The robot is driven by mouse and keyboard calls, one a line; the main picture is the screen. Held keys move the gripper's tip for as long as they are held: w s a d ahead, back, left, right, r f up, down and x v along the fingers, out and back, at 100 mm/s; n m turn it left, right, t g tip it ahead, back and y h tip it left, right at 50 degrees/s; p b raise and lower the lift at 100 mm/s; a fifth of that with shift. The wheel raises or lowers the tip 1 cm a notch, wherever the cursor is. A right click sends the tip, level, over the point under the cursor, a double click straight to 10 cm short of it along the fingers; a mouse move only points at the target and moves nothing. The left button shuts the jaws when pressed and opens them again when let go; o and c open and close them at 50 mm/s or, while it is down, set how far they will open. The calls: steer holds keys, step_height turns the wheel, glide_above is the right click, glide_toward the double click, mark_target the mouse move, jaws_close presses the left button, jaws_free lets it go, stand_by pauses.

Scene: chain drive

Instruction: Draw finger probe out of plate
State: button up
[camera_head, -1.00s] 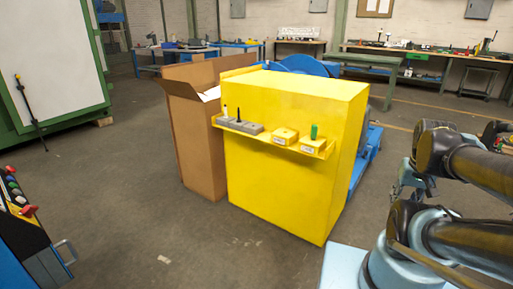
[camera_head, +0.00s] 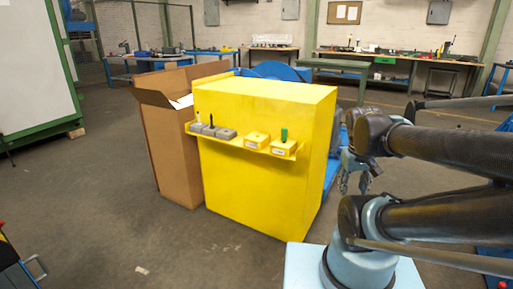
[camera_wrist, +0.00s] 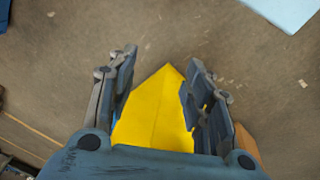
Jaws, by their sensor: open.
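A narrow yellow shelf on the front of the yellow cabinet (camera_head: 262,165) carries small blocks. Grey blocks (camera_head: 226,134) are at its left, with a thin white-and-black piece (camera_head: 198,118) and a thin black piece (camera_head: 211,121) standing upright. Two yellow blocks are at its right; the rightmost yellow block (camera_head: 283,150) has a green upright piece (camera_head: 284,134). Which piece is the finger probe is too small to tell. My gripper (camera_wrist: 162,56) is open and empty, its fingers apart above the cabinet's yellow corner in the wrist view. In the head view it hangs right of the cabinet, away from the shelf.
A tall open cardboard box (camera_head: 170,145) stands against the cabinet's left side. Blue machinery (camera_head: 330,180) is behind the cabinet. Workbenches (camera_head: 385,60) line the back wall.

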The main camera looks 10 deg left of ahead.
steer(key=w+a+r+n+t+h, duration=0.1)
steer(key=w+a+r+n+h, duration=0.15)
steer(key=w+n, duration=0.55)
steer(key=w+a+r+n+t+h, duration=0.15)
steer(key=w+r+n+h, duration=0.25)
steer(key=w, duration=0.8)
steer(key=w+a+n+t+h, duration=0.25)
steer(key=w+a+n, duration=0.25)
steer(key=w+a, duration=0.5)
steer(key=s+a+f+n+t+h, duration=0.1)
steer(key=a+f+n+t, duration=0.15)
steer(key=a, duration=0.55)
steer(key=a+f+n+t+h, duration=0.1)
steer(key=a+n, duration=0.2)
steer(key=a, duration=0.6)
steer(key=n+t+h, duration=0.1)
steer(key=n+t, duration=0.1)
glide_toward(284, 140)
steer(key=x, duration=0.3)
steer(key=r+x, duration=0.1)
steer(key=x, duration=0.6)
steer(key=shift+w+r, duration=0.4)
steer(key=shift+w, duration=0.15)
jaws_close()
